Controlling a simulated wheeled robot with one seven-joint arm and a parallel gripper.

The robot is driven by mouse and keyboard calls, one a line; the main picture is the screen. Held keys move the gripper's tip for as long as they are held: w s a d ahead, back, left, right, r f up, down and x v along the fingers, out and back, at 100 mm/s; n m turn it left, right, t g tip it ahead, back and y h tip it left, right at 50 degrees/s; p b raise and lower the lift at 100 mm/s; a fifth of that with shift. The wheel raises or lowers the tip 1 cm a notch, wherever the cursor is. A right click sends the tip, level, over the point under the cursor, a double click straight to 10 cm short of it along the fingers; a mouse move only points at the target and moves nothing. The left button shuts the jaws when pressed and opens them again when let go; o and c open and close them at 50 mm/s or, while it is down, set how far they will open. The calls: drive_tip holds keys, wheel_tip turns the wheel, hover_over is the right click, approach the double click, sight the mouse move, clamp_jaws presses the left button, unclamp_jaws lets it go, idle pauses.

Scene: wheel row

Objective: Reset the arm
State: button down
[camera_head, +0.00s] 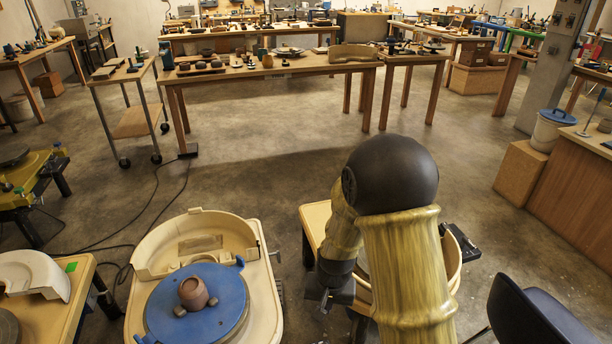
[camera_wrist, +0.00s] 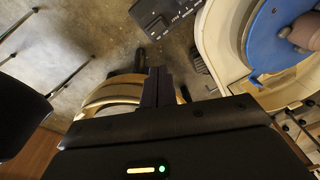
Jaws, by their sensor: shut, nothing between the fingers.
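My gripper (camera_wrist: 158,88) shows in the wrist view with its dark fingers together and nothing between them. In the head view my arm bends down at the right of centre, and the dark gripper (camera_head: 327,296) hangs low on the left side of the arm, partly hidden by it. It is in the gap to the right of a cream pottery wheel (camera_head: 268,299). It appears to touch nothing.
A brown pot (camera_head: 193,292) stands on the wheel's blue disc (camera_head: 228,308). Another wheel basin (camera_head: 453,259) is partly behind my arm. A dark chair (camera_head: 560,318) is at lower right. A long worktable (camera_head: 270,70) stands beyond open floor (camera_head: 260,150).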

drive_tip(key=s+d+r+n+t, duration=0.2)
drive_tip(key=s+d+r, duration=0.85)
drive_tip(key=r, duration=0.25)
wheel_tip(320, 180, up, 20)
drive_tip(key=p, duration=2)
drive_tip(key=shift+f+h, duration=0.25)
drive_tip(key=shift+h, duration=0.05)
drive_tip(key=shift+w+a, duration=0.1)
